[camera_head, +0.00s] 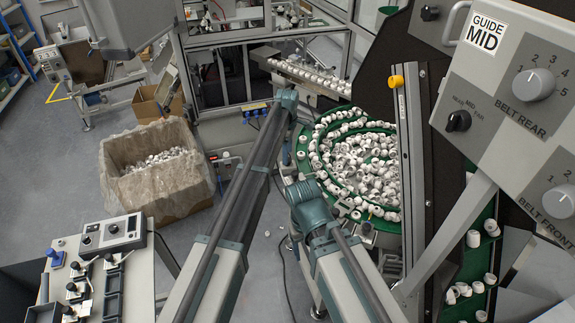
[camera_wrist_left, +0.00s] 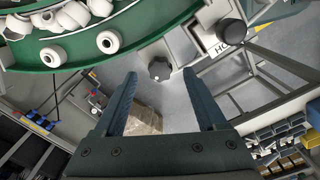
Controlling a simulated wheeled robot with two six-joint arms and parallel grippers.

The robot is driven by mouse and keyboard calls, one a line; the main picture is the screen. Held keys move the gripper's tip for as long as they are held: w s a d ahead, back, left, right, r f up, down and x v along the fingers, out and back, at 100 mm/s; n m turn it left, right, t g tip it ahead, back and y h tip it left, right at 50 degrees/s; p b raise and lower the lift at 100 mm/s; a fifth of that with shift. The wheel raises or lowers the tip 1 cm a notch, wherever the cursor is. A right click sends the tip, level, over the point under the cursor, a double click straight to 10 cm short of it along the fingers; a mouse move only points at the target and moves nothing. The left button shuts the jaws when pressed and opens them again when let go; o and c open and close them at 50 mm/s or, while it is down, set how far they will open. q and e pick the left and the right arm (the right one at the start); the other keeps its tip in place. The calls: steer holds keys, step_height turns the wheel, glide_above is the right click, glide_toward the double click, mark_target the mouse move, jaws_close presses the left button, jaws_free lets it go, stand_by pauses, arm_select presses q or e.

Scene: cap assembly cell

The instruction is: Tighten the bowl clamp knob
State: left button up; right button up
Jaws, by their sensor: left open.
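A dark, lobed knob (camera_wrist_left: 159,69) shows in the left wrist view on a grey bracket, just outside the green bowl wall (camera_wrist_left: 150,25). My left gripper (camera_wrist_left: 160,74) is open and empty. In that view its two dark fingers frame the knob from either side; I cannot tell how far the knob is beyond the tips. In the head view the green feeder bowl (camera_head: 303,163) is full of white caps, and my two arms reach toward it. I cannot make out the knob clearly there. My right gripper is not visible.
A black round knob (camera_wrist_left: 230,32) stands beside a partly hidden label, right of the lobed knob. A lined box (camera_head: 160,195) stands on the floor left of the arms. A control panel (camera_head: 510,90) and a belt with caps (camera_head: 470,270) occupy the right side.

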arm_select(q)
step_height(320, 180, down, 3)
steer(key=shift+r+b, duration=0.2)
steer(key=shift+b, duration=0.6)
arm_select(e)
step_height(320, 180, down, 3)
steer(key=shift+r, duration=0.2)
arm_select(q)
jaws_close()
